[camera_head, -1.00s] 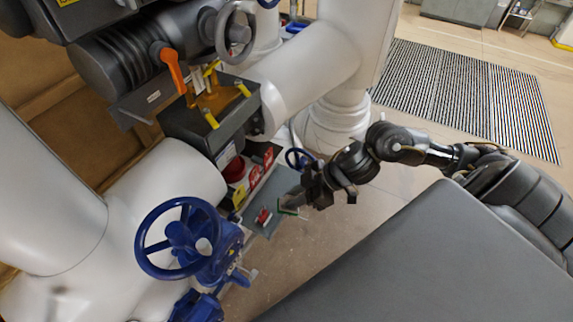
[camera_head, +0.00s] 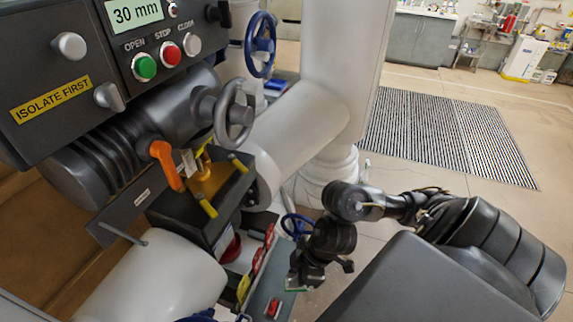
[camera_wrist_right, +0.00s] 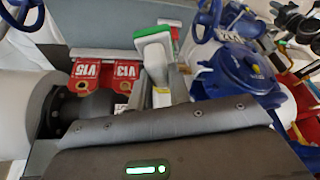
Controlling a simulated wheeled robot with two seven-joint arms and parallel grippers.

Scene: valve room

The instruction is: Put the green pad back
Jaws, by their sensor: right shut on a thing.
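My right gripper (camera_head: 303,277) is low at the right edge of a grey tray (camera_head: 258,298) in the head view. It is shut on the green pad, whose green edge (camera_head: 296,290) shows just below the fingers. In the right wrist view the green pad (camera_wrist_right: 152,40) is a pale block with a green rim, standing up from between the fingers (camera_wrist_right: 168,92). I cannot tell whether it touches the tray. A small red pad (camera_head: 272,307) lies on the tray, to the left of the gripper. My left gripper is not in view.
A blue valve (camera_wrist_right: 235,70) stands close on the right in the wrist view. A dark box with an orange lever (camera_head: 165,160) and white pipes (camera_head: 300,130) crowd the left; open floor lies right.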

